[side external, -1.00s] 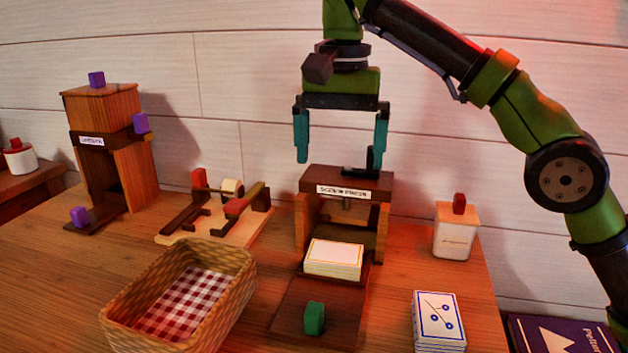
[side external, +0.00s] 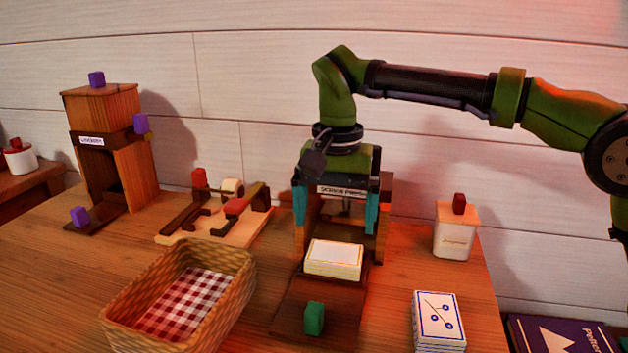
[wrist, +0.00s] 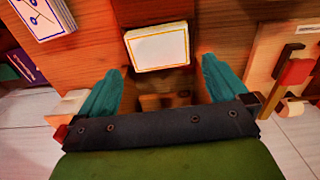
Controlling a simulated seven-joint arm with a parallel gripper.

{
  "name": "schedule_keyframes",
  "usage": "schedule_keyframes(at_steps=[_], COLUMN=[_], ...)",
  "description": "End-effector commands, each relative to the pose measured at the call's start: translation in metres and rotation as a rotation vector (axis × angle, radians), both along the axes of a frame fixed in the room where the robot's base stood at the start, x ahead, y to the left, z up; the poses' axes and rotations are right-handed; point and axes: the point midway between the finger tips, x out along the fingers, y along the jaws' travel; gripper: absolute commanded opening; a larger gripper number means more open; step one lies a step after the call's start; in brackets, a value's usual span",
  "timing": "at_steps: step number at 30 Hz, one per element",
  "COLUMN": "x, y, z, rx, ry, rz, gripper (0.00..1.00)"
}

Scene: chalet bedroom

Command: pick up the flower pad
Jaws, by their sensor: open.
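A pad with a blue drawing of stems and round heads (side external: 438,320) lies at the front right of the table; part of it shows at the upper left of the wrist view (wrist: 42,15). A second pad, white with a yellow border and no flower visible (side external: 334,257), sits on the dark bed of the press; it also shows in the wrist view (wrist: 158,46). My gripper (side external: 335,228) is open and empty, pointing down just above and behind this bordered pad. In the wrist view its teal fingertips (wrist: 161,66) stand wide on either side of it.
The labelled wooden press (side external: 312,205) stands close behind my gripper. A green block (side external: 314,318) is on the front of its bed. A wicker basket (side external: 235,285) stands left, a lidded white jar (side external: 454,235) right. A wooden tower (side external: 125,150) stands farther left.

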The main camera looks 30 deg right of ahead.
Motion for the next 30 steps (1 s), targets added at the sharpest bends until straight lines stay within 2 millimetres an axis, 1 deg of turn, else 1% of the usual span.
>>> schedule_keyframes(at_steps=[1,5,8,12,15,19,25,30], x=[0.000,0.000,-0.001,-0.003,-0.002,-0.003,-0.002,-0.002], y=[0.000,0.000,-0.001,-0.001,-0.001,-0.001,-0.001,-0.001], z=[-0.005,-0.012,-0.021,-0.044,-0.056,-0.063,-0.064,-0.063], rx=[0.001,0.001,0.000,0.000,0.000,0.002,0.002,0.001], ry=[0.001,-0.001,0.000,0.001,0.000,-0.001,-0.001,-0.001], rz=[0.000,-0.001,0.000,-0.001,0.000,-0.002,-0.001,-0.001], gripper=[1.00,1.00,1.00,1.00,1.00,1.00,1.00,0.74])
